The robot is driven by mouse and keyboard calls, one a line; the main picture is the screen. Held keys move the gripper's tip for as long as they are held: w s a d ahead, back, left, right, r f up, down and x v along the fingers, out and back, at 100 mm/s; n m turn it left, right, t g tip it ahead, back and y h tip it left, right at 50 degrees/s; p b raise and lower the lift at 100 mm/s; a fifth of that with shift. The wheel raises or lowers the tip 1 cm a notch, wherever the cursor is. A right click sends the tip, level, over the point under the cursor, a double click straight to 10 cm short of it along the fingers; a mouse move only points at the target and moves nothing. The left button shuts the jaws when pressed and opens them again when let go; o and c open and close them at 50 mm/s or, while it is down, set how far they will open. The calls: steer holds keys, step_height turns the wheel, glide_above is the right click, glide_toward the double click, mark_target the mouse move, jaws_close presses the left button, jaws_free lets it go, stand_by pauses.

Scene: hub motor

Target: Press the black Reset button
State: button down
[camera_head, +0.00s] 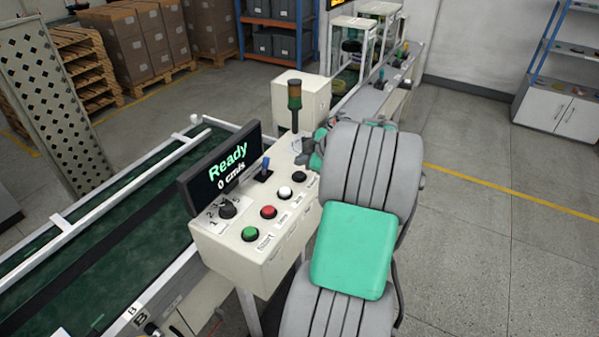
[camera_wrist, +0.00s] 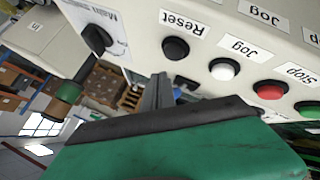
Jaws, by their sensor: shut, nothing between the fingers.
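The black Reset button (camera_wrist: 175,48) sits on the white control panel (camera_wrist: 205,20), beside an upside-down "Reset" label. In the head view the black button (camera_head: 299,178) is at the panel's far right end, beyond the white one. My gripper (camera_wrist: 160,82) is shut and empty; its grey fingertips are just below and left of the Reset button in the wrist picture. They look apart from it, but the exact gap is unclear. In the head view my gripper (camera_head: 312,150) is at the panel's far end, partly hidden behind my arm.
The white Jog button (camera_wrist: 224,69), red Stop button (camera_wrist: 270,90) and black main switch knob (camera_wrist: 97,40) are close by. A screen (camera_head: 225,165) reads "Ready", 0 cm/s. A green conveyor (camera_head: 110,255) lies left.

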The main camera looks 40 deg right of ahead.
mark_target(301, 175)
steer(key=shift+r+p, duration=0.5)
steer(key=shift+r, duration=1.3)
steer(key=a+r+m+g, duration=0.2)
steer(key=a+m+g, duration=0.1)
steer(key=a, duration=1.7)
steer(key=s+a+f+m+g, duration=0.2)
steer(key=s+a+m, duration=0.3)
steer(key=s+a, duration=1)
steer(key=shift+s+a+m, duration=0.2)
steer(key=shift+a+m, duration=0.2)
steer(key=shift+a, duration=0.55)
